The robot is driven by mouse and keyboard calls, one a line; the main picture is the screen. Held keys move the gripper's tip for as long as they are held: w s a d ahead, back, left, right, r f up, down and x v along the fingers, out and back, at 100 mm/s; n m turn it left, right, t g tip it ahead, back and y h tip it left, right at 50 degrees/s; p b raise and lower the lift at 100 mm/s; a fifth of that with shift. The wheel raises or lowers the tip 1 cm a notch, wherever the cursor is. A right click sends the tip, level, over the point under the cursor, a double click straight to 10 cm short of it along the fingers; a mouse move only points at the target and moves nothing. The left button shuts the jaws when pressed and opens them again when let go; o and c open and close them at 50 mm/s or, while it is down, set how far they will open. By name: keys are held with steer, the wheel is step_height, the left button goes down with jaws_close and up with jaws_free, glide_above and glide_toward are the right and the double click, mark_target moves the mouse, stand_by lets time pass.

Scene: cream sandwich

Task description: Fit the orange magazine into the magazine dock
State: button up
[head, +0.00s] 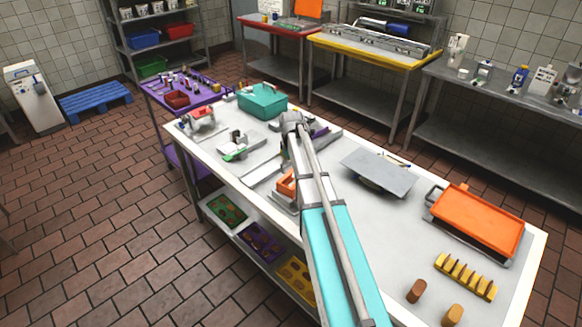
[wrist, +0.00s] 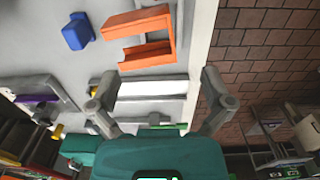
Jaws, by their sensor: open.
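The orange magazine (head: 287,184) sits on the white table, left of my arm and partly hidden by it. In the wrist view the orange magazine (wrist: 155,53) shows as an open channel-like box with a notched wall, beyond my fingertips. My gripper (wrist: 159,76) is open and empty, its fingers spread apart, with the magazine beyond them. Its fingers cannot be made out in the head view. A grey fixture with a long pale bar (wrist: 152,90) lies beside the magazine. I cannot tell for sure whether this is the magazine dock.
A blue block (wrist: 77,32) stands near the magazine. A teal bin (head: 262,101) is at the table's far end. A grey plate (head: 378,173), an orange tray (head: 478,219) and a yellow rack (head: 466,276) occupy the right side. Some table between them is bare.

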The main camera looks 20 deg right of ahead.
steer(key=shift+s+a, duration=0.1)
steer(key=c, duration=0.3)
steer(key=shift+s+a+f, duration=0.1)
steer(key=shift+s+a, duration=0.15)
steer(key=shift+c, duration=0.4)
steer(key=s+a+f+m+b, duration=0.1)
steer(key=s+a+m, duration=0.1)
steer(key=s+a, duration=0.6)
steer(key=s+a+f+m+b, duration=0.1)
steer(key=s+a+m, duration=0.1)
steer(key=s+a, duration=0.6)
steer(key=s, duration=0.5)
steer(key=shift+s+a+f+b, duration=0.2)
steer(key=shift+s+a+b, duration=0.05)
steer(key=shift+b, duration=0.05)
